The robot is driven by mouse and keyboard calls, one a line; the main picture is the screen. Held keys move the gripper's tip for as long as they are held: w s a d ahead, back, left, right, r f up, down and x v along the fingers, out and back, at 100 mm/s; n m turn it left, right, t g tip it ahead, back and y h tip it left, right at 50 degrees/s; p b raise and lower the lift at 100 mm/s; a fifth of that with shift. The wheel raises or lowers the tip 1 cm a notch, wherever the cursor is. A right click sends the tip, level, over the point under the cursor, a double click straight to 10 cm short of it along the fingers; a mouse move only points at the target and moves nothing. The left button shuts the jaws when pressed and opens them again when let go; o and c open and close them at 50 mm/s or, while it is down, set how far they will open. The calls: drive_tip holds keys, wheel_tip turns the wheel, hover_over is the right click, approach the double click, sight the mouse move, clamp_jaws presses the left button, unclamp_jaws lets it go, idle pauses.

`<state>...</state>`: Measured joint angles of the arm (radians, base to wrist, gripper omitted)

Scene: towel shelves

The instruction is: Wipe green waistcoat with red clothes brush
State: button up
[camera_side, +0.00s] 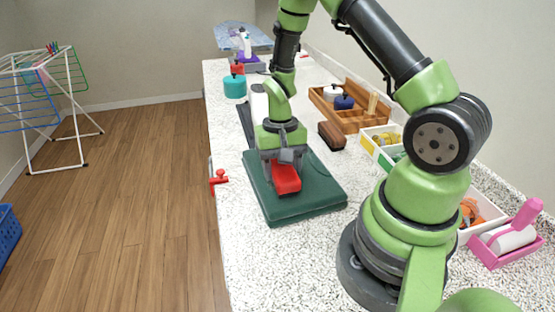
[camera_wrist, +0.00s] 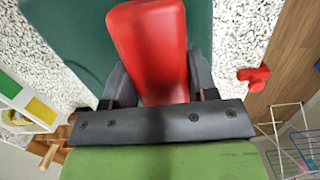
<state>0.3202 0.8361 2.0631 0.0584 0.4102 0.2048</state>
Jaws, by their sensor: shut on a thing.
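The green waistcoat (camera_side: 309,202) lies folded flat as a dark green rectangle on the speckled counter. My gripper (camera_side: 281,166) is over it, pointing down, shut on the red clothes brush (camera_side: 286,180). The brush is at the waistcoat's upper middle; I cannot tell for sure whether its underside touches the cloth. In the wrist view the red brush (camera_wrist: 153,45) sits between the two dark fingers of my gripper (camera_wrist: 155,85), with the green waistcoat (camera_wrist: 75,30) behind it. The brush's bristles are hidden.
A brown brush (camera_side: 332,135) lies right of the waistcoat. A red clamp (camera_side: 218,180) is on the counter's left edge. A wooden organiser (camera_side: 352,116), white trays (camera_side: 373,148) and a pink lint roller holder (camera_side: 505,240) line the right side. A teal canister (camera_side: 235,86) stands farther back.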

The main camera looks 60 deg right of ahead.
sight(295, 174)
drive_tip(key=shift+s+a, duration=1.3)
drive_tip(key=shift+s, duration=0.2)
drive_tip(key=shift+w+d, duration=2.2)
drive_tip(key=shift+w, duration=0.25)
drive_tip(key=shift+w+d, duration=2.2)
drive_tip(key=shift+w, duration=0.25)
drive_tip(key=shift+s+d, duration=0.45)
drive_tip(key=shift+s, duration=0.15)
drive_tip(key=shift+s+a, duration=2.1)
drive_tip(key=shift+s, duration=0.25)
drive_tip(key=shift+s+a, duration=2.1)
drive_tip(key=shift+s, duration=0.2)
drive_tip(key=shift+w+d, duration=2.05)
drive_tip(key=shift+w, duration=0.3)
drive_tip(key=shift+w+d, duration=2.05)
drive_tip(key=shift+w, duration=0.25)
drive_tip(key=shift+w+d+r, duration=0.1)
drive_tip(key=shift+w, duration=0.05)
wheel_tip(295, 174, up, 8)
